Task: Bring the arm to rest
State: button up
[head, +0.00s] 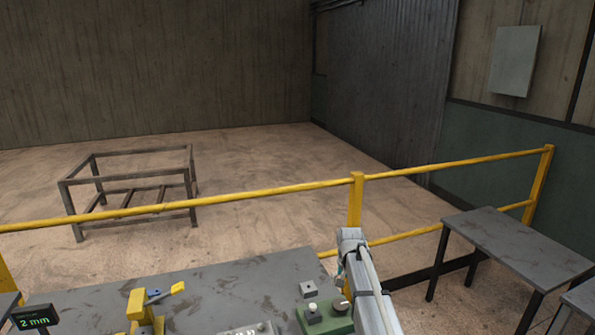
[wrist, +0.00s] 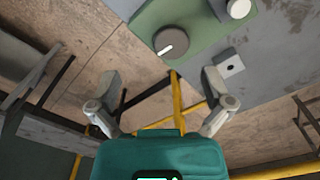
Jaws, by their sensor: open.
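My gripper (wrist: 160,82) shows in the wrist view with its two grey fingers spread wide apart. Nothing is between the fingertips; the floor and a yellow rail show through the gap. In the head view my grey arm (head: 362,285) rises at the lower middle, at the right end of the workbench (head: 225,284). My gripper cannot be made out there. A green control box (head: 338,324) with a dark knob and a pale button sits on the bench just left of my arm. The box also shows at the top of the wrist view (wrist: 190,14).
A small grey block (head: 308,289) with a hole lies behind the box. A yellow tool fixture (head: 138,305) and a "2 mm" display (head: 34,319) stand at left. A yellow railing (head: 356,200) runs behind the bench. A side table (head: 520,248) stands right. Floor beyond holds a frame (head: 128,190).

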jog(key=s+f+n+b, duration=0.1)
jog(key=s+n, duration=0.1)
jog(key=s, duration=1)
jog(key=s+f+n+b, duration=0.2)
jog(key=s, duration=1)
jog(key=shift+f, duration=0.25)
